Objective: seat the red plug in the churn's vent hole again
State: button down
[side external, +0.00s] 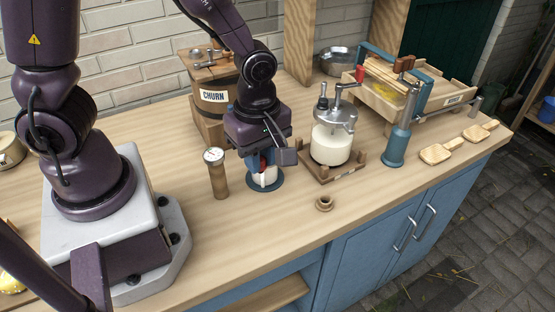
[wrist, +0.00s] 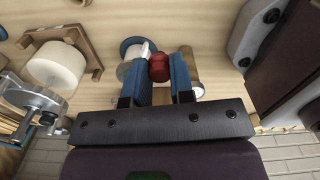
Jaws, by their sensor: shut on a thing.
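My gripper (side external: 263,167) points down over the front middle of the bench. In the wrist view its two blue fingers (wrist: 160,72) are shut on the red plug (wrist: 159,68). A bit of the red plug (side external: 263,160) also shows in the side view, just above or beside a small white vessel. The wooden box labelled CHURN (side external: 213,97) stands behind my gripper. A glass jar of white liquid (side external: 330,147) with a metal crank lid stands to the right on a wooden base; it also shows in the wrist view (wrist: 57,64). I cannot make out the vent hole.
The white vessel (side external: 266,177) stands on a round blue base (side external: 280,184) under my gripper. A brown post with a dial (side external: 217,175) is close on its left. A small wooden ring (side external: 324,203) lies in front; a blue cylinder tool (side external: 396,145) stands right. The front bench is mostly clear.

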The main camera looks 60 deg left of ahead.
notch_tip(320, 180, up, 21)
jog(key=w+a+n, duration=0.3)
jog(key=a, duration=0.6)
jog(key=w+a+n, duration=0.2)
jog(key=a+n, duration=0.2)
jog(key=a, duration=0.4)
jog(key=s+a+n, duration=0.3)
jog(key=a, duration=0.6)
jog(key=s+a+n, duration=0.2)
jog(key=a, duration=0.7)
jog(key=shift+d+f, duration=0.1)
jog(key=shift+f, duration=5.15)
jog(key=shift+f, duration=1.15)
jog(key=shift+r, duration=0.1)
jog(key=c, duration=0.9)
grip_release()
jog(key=shift+c, duration=0.2)
jog(key=c, duration=0.4)
